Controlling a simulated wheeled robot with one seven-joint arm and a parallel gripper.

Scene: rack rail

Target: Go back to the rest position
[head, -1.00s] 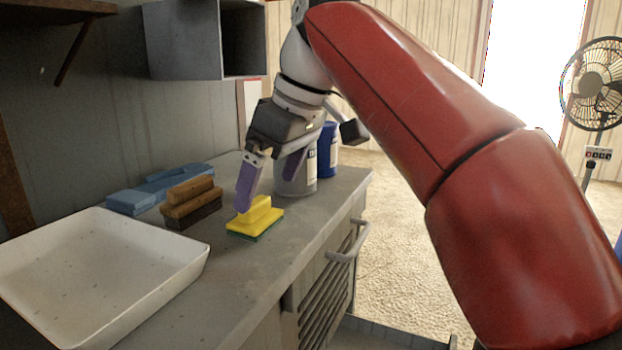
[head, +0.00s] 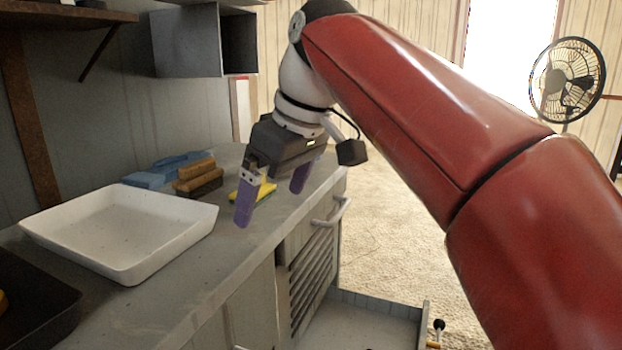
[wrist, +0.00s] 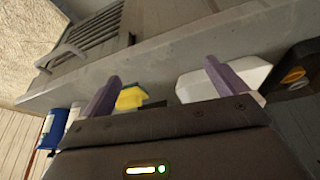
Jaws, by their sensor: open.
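My gripper (head: 272,200) is open and empty, with its two purple fingers spread apart above the front part of the counter. In the wrist view my gripper (wrist: 160,82) also shows nothing between its fingers. A yellow sponge with a green base (head: 264,190) lies on the counter behind the fingers, partly hidden by my gripper. It also shows in the wrist view (wrist: 131,97), apart from the fingers.
A white tray (head: 130,272) stands left on the counter (head: 215,275). A brown brush (head: 198,180) and blue block (head: 150,178) lie behind it. A dark tray (head: 35,315) is near left. A drawer (head: 370,320) stands open below. A shelf box (head: 190,42) hangs above. A fan (head: 567,80) stands right.

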